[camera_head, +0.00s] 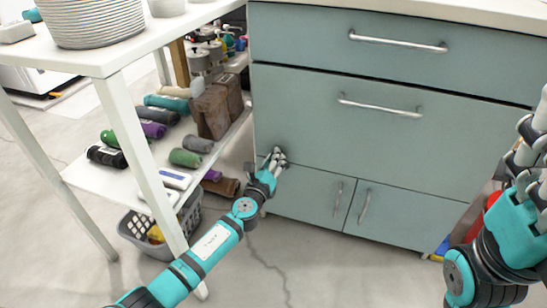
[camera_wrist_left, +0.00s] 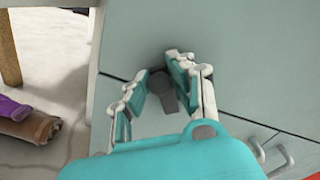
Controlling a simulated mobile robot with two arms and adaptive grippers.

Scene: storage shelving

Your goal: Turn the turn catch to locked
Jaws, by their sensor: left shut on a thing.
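The turn catch is a small dark grey knob (camera_wrist_left: 162,92) on the cabinet front in the left wrist view, near the cabinet's left edge. It sits between the two fingers of my left gripper (camera_wrist_left: 157,88), with the right finger close against it. In the head view my left gripper (camera_head: 276,159) reaches the cabinet (camera_head: 400,80) at its lower left and covers the catch. It is shut on the catch. My right gripper (camera_head: 528,145) is at the right edge of the head view, away from the cabinet front and partly cut off; its opening is unclear.
The cabinet has drawers with bar handles (camera_head: 380,106) and two lower doors with handles (camera_head: 338,199). A white shelf (camera_head: 85,185) with rolled cloths stands left of my left arm. A grey basket (camera_head: 150,250) is on the floor beneath it. Floor in front of the cabinet is clear.

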